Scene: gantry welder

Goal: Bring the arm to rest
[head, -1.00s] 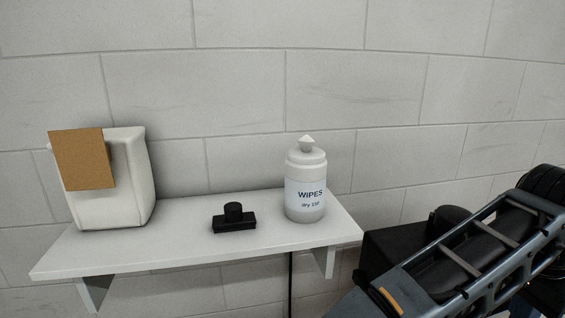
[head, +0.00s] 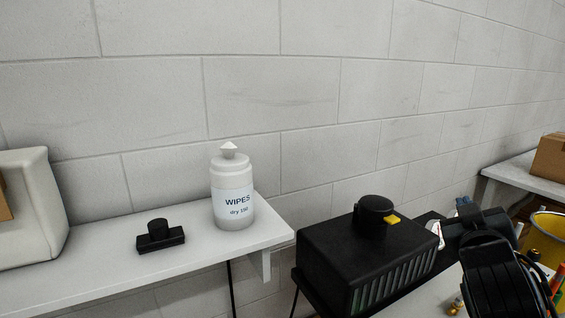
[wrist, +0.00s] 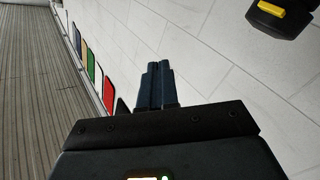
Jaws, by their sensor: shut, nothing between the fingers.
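My gripper (wrist: 156,86) shows in the wrist view with its two dark blue fingers together, shut and empty. It points along a pale block wall, with nothing touching the fingers. In the head view my black arm (head: 495,270) is at the lower right, in front of a bench. My gripper's fingertips cannot be made out clearly there.
A white shelf (head: 110,282) holds a wipes bottle (head: 233,195), a small black device (head: 161,237) and a white container (head: 28,210). A black vented box (head: 345,262) stands right of the shelf. A cardboard box (head: 551,156) and yellow bucket (head: 550,232) are far right.

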